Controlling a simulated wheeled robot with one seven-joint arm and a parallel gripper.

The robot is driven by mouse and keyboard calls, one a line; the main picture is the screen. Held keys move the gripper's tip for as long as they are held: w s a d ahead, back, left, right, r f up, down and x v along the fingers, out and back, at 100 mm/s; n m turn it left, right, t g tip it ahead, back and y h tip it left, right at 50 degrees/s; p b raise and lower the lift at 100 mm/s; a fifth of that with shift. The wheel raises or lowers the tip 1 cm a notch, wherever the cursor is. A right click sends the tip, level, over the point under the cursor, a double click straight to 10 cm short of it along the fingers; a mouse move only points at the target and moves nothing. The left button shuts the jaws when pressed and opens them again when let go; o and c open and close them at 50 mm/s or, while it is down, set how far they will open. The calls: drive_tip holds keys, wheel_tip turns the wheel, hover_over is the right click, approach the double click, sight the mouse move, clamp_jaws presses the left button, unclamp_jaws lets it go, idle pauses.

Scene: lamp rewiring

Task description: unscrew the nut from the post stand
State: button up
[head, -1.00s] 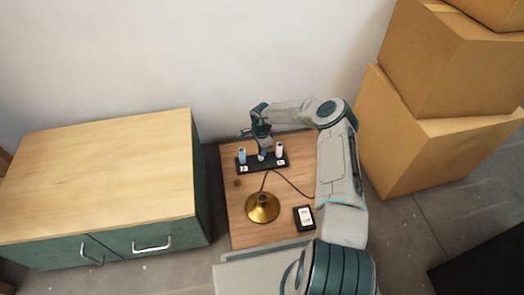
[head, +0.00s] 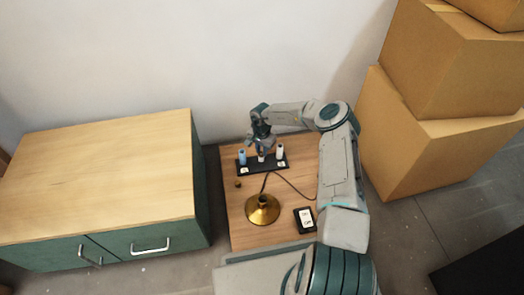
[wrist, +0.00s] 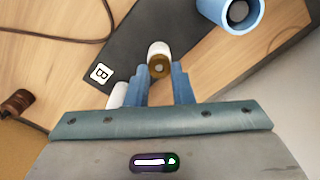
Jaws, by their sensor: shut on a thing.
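The post stand (head: 250,167) is a black bar on the small wooden table, with a blue post at its left, a white post at its right and a short white post between them. My gripper (head: 262,150) points down over the middle post. In the wrist view, my gripper (wrist: 162,72) has its blue fingers on both sides of a small brass nut (wrist: 159,66) and is shut on it. A white cylinder shows just beyond the nut; I cannot tell whether the nut still touches it.
A brass lamp base (head: 263,209) with a dark cord stands in front of the stand. A black box with a white label (head: 305,220) lies to its right, and a small brown knob (head: 238,184) to its left. A cabinet (head: 100,175) stands left, cardboard boxes (head: 440,140) right.

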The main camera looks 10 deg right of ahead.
drive_tip(key=shift+r+p, duration=1.55)
drive_tip(key=shift+r, duration=0.2)
